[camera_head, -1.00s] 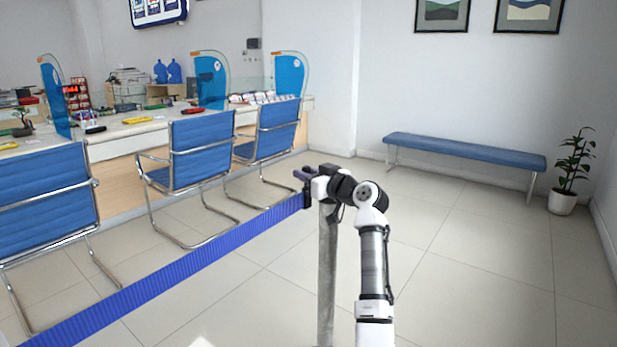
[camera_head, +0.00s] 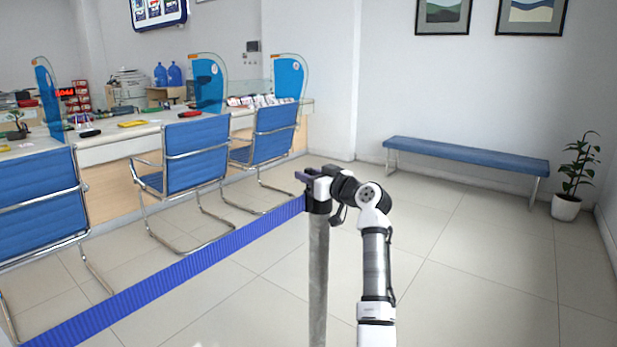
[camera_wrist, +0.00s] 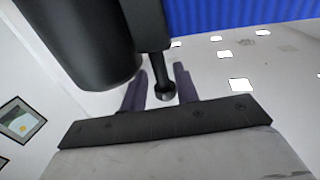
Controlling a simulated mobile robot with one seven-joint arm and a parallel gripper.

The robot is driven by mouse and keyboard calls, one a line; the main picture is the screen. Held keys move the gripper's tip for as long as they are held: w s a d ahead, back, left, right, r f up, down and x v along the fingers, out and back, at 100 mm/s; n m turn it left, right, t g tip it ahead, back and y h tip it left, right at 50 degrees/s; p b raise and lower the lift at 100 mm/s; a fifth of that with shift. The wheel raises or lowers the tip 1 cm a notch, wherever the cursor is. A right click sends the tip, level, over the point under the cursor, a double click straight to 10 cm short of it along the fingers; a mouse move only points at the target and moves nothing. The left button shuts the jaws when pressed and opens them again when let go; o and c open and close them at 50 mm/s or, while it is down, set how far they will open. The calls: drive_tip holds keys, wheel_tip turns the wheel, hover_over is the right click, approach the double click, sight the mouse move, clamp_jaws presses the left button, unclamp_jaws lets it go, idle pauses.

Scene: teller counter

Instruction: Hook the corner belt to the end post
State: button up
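The blue ribbed belt (camera_head: 200,260) runs taut from the lower left up to the top of a grey post (camera_head: 318,270) in the head view. My gripper (camera_head: 307,176) is at the post's head, just above the belt's end. In the wrist view, the belt (camera_wrist: 230,12) is at the top, beside a dark end piece (camera_wrist: 147,22) next to a thick black cylinder (camera_wrist: 75,40). The purple fingers of my gripper (camera_wrist: 161,92) stand apart, with a dark pin between them and small gaps beside it. Whether the end piece is seated is hidden.
Blue chairs (camera_head: 196,155) stand along the teller counter (camera_head: 130,140) behind the belt. A blue bench (camera_head: 465,157) and a potted plant (camera_head: 567,205) are at the right wall. The tiled floor between is clear.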

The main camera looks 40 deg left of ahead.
idle(0.3)
drive_tip(key=shift+d, duration=0.15)
drive_tip(key=shift+d, duration=0.35)
drive_tip(key=b+v, duration=0.1)
drive_tip(key=v, duration=1.2)
drive_tip(key=shift+b, duration=0.4)
drive_tip(key=shift+s+a, duration=0.1)
drive_tip(key=shift+a, duration=0.05)
